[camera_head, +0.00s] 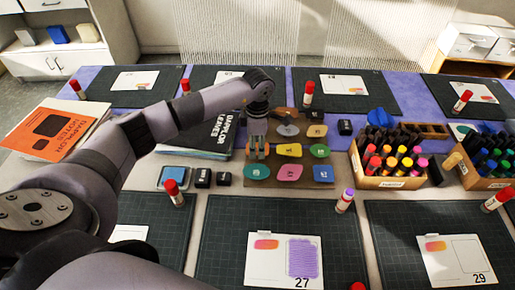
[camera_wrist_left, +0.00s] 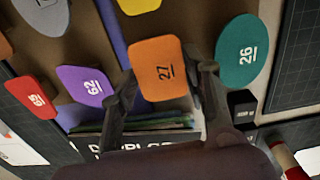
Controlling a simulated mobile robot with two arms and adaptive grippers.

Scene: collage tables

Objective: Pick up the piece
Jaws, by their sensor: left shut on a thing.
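In the left wrist view an orange piece (camera_wrist_left: 155,66) marked 27 sits between the two fingers of my left gripper (camera_wrist_left: 167,78), which is shut on its sides. In the head view my left gripper (camera_head: 259,148) is over the left side of a brown board (camera_head: 307,172) and largely hides the orange piece. A teal piece (camera_wrist_left: 243,52) marked 26 lies to the right of it, and a purple piece (camera_wrist_left: 85,84) marked 62 to the left. A red piece (camera_wrist_left: 33,95) marked 65 lies further left. I cannot tell whether the orange piece is lifted. My right gripper is not in view.
Other coloured pieces, such as yellow (camera_head: 287,150), green (camera_head: 319,151) and blue (camera_head: 323,173), lie close by. Wooden crates of markers (camera_head: 392,183) stand to the right. A black book (camera_head: 205,135) and small black blocks (camera_head: 203,177) are to the left.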

